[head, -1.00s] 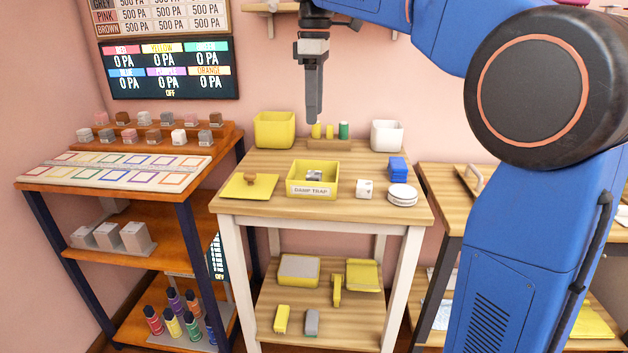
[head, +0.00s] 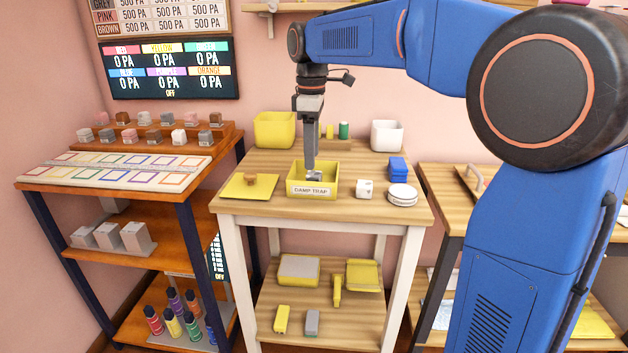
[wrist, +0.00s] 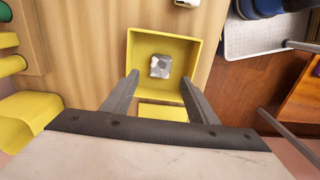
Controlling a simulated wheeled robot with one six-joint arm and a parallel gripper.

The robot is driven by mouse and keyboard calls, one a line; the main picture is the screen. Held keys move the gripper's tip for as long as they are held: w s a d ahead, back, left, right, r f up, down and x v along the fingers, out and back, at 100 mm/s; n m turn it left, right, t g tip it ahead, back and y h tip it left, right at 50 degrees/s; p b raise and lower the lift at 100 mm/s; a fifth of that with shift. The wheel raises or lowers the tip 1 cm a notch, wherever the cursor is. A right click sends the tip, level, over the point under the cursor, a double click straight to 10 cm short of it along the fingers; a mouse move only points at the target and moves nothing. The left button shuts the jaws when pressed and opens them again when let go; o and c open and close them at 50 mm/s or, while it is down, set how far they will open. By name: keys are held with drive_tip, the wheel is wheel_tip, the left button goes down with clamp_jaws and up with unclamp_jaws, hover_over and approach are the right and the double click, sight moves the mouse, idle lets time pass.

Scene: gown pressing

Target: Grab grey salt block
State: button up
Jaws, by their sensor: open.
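The grey salt block (wrist: 160,66) lies inside the yellow damp trap box (wrist: 204,44) in the wrist view. In the head view the block (head: 314,175) shows just below my fingertips, inside the box (head: 297,188). My gripper (head: 310,167) points straight down over the box. In the wrist view my gripper (wrist: 162,80) is open, its two fingers apart, with the block ahead between their tips. Nothing is held. Whether the fingertips are below the box rim is hard to tell.
A yellow lid (head: 265,188) with a brown knob lies left of the box. A white cube (head: 364,188), stacked white dishes (head: 402,195) and a blue block (head: 398,168) stand to the right. A yellow bin (head: 274,130) and white bin (head: 387,136) stand behind.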

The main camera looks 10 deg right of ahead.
sight(314, 173)
drive_tip(key=shift+s+d+f, duration=0.1)
drive_tip(key=shift+d+f, duration=0.05)
drive_tip(key=shift+f, duration=1.25)
drive_tip(key=shift+d+f, duration=0.1)
drive_tip(key=shift+f, duration=1.25)
drive_tip(key=c, duration=1.2)
